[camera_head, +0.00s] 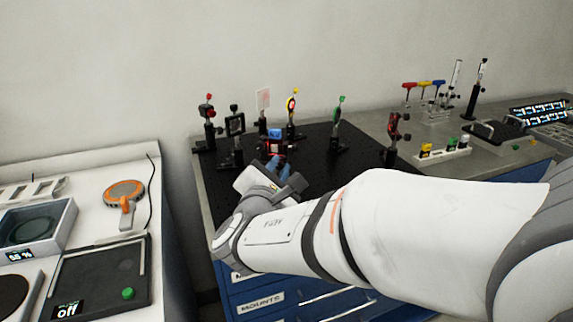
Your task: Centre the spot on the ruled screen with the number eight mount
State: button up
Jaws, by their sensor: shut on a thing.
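A pale screen with faint pinkish marks (263,98) stands upright on a black post at the back of the black breadboard (310,178); I take it for the ruled screen. I cannot make out the spot or its position. My gripper (275,161) reaches in at the front of a low red and black mount with a blue top (274,143). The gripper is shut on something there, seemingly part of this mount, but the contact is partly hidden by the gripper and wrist. No number eight can be read on any mount.
Around stand a red-topped mount (208,122), a black square mount (235,125), a yellow-topped mount (291,106), a green-topped mount (337,122) and a red mount (394,130). My arm covers the right front. Hex drivers (424,86) stand at the back right.

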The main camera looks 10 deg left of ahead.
grip_shut()
jog(key=n+p, duration=0.2)
jog(key=n, duration=0.3)
jog(key=shift+r+n, duration=0.15)
jog(key=shift+n, duration=0.15)
jog(key=n+p, duration=0.3)
jog(key=n, duration=0.1)
jog(key=shift+n+p, duration=0.6)
jog(key=shift+n, duration=0.5)
jog(key=o, duration=0.7)
grip_release()
jog(key=shift+c, duration=0.2)
